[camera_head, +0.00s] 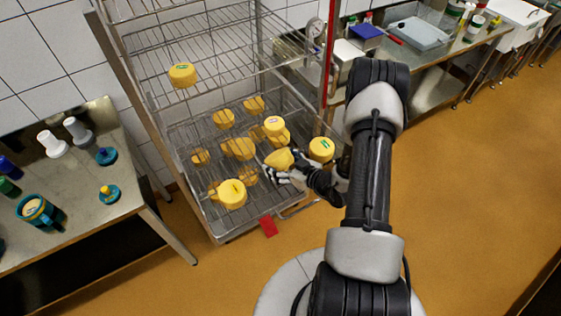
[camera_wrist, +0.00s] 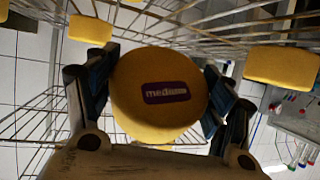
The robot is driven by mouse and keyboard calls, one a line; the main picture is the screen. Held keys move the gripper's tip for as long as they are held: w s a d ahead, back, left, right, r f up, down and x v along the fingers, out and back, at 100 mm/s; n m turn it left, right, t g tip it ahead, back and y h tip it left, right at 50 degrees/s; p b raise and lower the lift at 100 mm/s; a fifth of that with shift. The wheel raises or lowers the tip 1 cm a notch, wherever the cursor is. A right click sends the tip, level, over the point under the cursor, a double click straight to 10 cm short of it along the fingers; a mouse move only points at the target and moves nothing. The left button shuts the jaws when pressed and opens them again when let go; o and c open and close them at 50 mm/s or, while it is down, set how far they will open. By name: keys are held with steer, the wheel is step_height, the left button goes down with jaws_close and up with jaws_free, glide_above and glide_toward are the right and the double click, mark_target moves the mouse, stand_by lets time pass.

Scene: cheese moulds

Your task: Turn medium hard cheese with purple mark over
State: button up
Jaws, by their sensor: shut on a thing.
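The medium hard cheese with the purple mark (camera_wrist: 158,112) is a yellow round whose label reads "medium". In the wrist view its marked face is toward the camera. My gripper (camera_wrist: 160,95) is shut on it, with one finger on each side of the round. In the head view the held cheese (camera_head: 279,160) is tilted at the front of the rack, among the other cheeses, with my gripper (camera_head: 283,171) at its right. Its mark does not show in the head view. I cannot tell whether it touches the shelf.
A wire rack (camera_head: 222,236) holds several other yellow cheeses. A steel table (camera_head: 140,190) with moulds is at left. Open floor lies in front.

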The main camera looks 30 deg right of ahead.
mark_target(285, 161)
steer(key=o, duration=1.1)
steer(key=shift+o, duration=0.2)
steer(key=shift+s+d+p, duration=0.2)
steer(key=shift+s+d, duration=0.05)
steer(key=shift+s, duration=0.9)
steer(key=shift+s+d+p, duration=0.15)
steer(key=shift+s+d, duration=0.05)
steer(key=shift+s, duration=0.95)
steer(key=shift+s+d+p, duration=0.2)
steer(key=shift+s+d, duration=0.05)
steer(key=shift+s, duration=0.9)
step_height(285, 161, up, 6)
steer(key=p, duration=0.5)
steer(key=shift+r, duration=0.1)
